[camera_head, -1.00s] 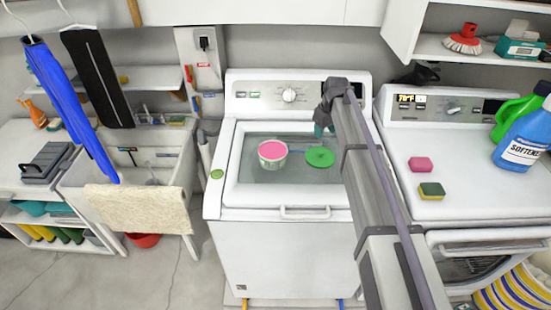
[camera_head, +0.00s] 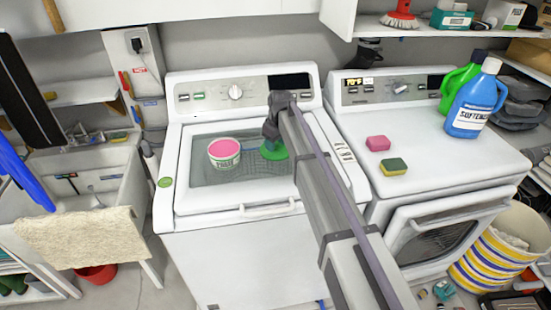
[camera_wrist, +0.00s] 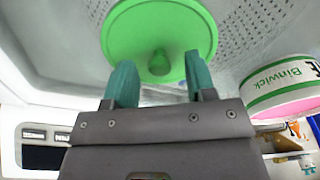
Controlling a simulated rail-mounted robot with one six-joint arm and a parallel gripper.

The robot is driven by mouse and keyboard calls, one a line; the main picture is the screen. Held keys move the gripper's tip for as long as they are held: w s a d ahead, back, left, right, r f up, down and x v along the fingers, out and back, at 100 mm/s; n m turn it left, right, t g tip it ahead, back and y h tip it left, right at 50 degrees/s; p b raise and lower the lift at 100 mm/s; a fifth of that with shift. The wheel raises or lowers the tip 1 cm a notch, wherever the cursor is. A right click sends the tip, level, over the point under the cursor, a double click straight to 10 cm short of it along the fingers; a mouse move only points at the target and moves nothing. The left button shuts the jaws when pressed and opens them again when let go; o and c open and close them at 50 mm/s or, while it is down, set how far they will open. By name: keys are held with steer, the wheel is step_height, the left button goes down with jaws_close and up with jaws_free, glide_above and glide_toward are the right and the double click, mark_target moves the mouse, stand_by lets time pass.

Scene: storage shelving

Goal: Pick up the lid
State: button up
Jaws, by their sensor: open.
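The round green lid (camera_head: 274,152) lies on the washer's glass top, partly hidden by my arm in the head view. In the wrist view the lid (camera_wrist: 205,38) shows its central knob (camera_wrist: 159,62) facing my gripper (camera_wrist: 160,78). The two teal fingers are open, one on each side of the knob, with gaps visible between fingers and knob. Whether the tips reach the lid's surface I cannot tell. In the head view my gripper (camera_head: 271,132) is at the lid, its fingers mostly hidden.
An open white-and-green tub (camera_head: 224,155) with pink contents stands left of the lid; it also shows in the wrist view (camera_wrist: 285,85). A small green disc (camera_head: 165,182) lies near the washer's left edge. The dryer on the right holds sponges (camera_head: 393,167) and bottles (camera_head: 477,100).

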steer(key=shift+f, duration=0.15)
steer(key=shift+c, duration=0.3)
jaws_close()
